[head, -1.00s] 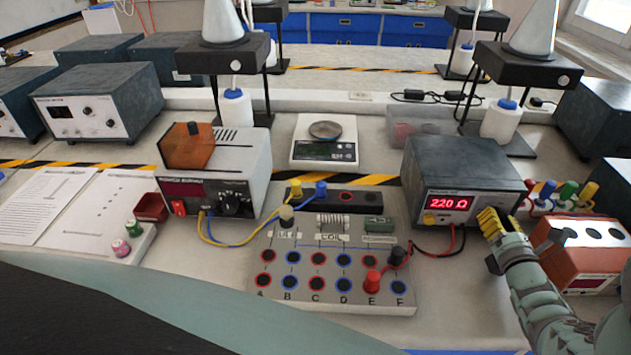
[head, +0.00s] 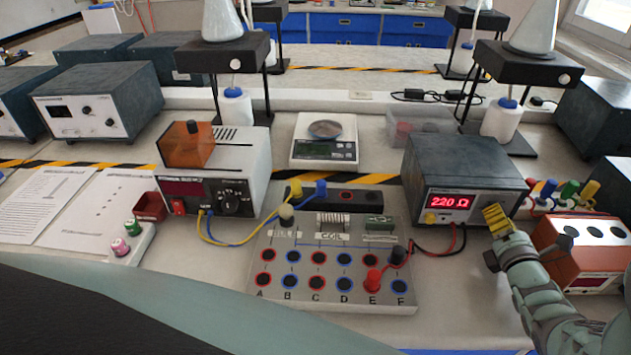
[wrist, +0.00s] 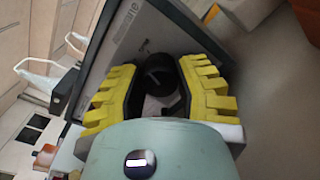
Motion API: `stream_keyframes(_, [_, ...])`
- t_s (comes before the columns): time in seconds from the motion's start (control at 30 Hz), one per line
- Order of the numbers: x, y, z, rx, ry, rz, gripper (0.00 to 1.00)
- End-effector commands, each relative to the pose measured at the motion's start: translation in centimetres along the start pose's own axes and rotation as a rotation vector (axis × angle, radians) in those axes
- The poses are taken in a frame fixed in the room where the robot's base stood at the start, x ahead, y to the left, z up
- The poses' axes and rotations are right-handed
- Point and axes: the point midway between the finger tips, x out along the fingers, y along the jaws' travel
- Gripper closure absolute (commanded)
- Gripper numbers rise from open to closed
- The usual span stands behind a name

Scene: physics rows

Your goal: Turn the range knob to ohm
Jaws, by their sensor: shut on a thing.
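The knob's range markings are too small to read.
A red and a black lead run from the meter to a grey terminal board (head: 330,297). An orange-fronted box (head: 575,252) stands close to the right of my gripper, with coloured plugs (head: 565,193) behind it. A scale (head: 325,141) sits further back.

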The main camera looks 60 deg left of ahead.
Motion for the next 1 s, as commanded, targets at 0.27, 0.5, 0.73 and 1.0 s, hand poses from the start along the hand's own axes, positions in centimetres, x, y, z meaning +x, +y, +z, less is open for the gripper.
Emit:
stream_keyframes(0.27, [0.0,0.0,0.1,-0.001,-0.002,0.0,0.55])
stream_keyframes(0.5, [0.0,0.0,0.0,-0.001,-0.001,0.0,0.34])
stream_keyframes(0.73, [0.0,0.0,0.0,-0.001,0.0,0.0,0.34])
stream_keyframes(1.0, [-1.4,-0.2,0.1,0.002,-0.001,-0.003,0.34])
